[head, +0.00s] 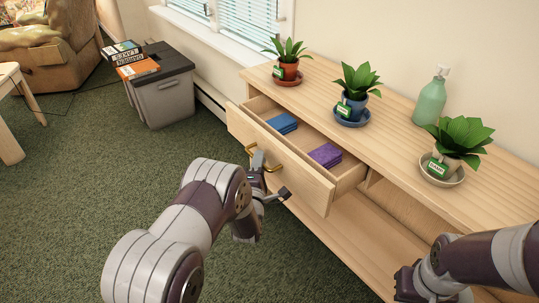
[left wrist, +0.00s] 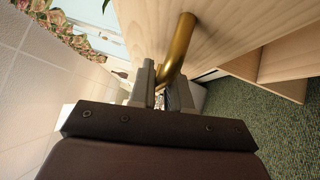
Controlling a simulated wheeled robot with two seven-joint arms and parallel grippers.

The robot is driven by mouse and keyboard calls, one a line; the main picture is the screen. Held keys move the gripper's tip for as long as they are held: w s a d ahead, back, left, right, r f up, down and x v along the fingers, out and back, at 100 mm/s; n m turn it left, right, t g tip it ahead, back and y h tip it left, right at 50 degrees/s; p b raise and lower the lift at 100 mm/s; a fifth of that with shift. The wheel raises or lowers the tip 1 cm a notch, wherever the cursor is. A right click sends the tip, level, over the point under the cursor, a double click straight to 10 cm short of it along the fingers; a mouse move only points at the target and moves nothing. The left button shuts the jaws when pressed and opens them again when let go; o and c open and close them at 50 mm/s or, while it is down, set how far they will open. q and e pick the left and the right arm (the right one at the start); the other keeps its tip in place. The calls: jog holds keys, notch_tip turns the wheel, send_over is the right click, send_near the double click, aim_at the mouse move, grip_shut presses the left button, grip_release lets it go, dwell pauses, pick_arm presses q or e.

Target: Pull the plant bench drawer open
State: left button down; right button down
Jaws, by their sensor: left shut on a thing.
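The plant bench (head: 444,203) is light wood and runs along the wall. Its drawer (head: 290,173) stands pulled out, with a blue stack (head: 282,123) and a purple stack (head: 325,155) inside. My left gripper (head: 261,172) is at the drawer front, shut on the brass handle (head: 270,168). In the left wrist view the brass handle (left wrist: 178,50) runs down between the two grey fingers (left wrist: 161,92). My right arm comes in at the lower right of the head view. Its gripper (head: 408,285) shows partly at the bottom, and its fingertips are not clear.
Three potted plants on saucers (head: 286,81) (head: 351,121) (head: 440,182) and a green pump bottle (head: 430,101) stand on the bench top. A grey bin (head: 163,98) with books on its lid stands beyond. Green carpet (head: 62,205) is clear at left.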

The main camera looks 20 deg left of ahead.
pick_arm(q)
jog(key=s+a+p, duration=0.1)
jog(key=s+a, duration=0.3)
jog(key=s, duration=0.2)
jog(key=shift+a, duration=0.25)
jog(key=c, duration=1.2)
grip_release()
jog(key=shift+p, duration=0.3)
jog(key=s, duration=0.4)
jog(key=s+d+f+p, duration=0.1)
jog(key=s, duration=0.7)
jog(key=shift+s+d+f+p, duration=0.2)
jog(key=shift+d+f+p, duration=0.1)
jog(key=shift+f, duration=0.05)
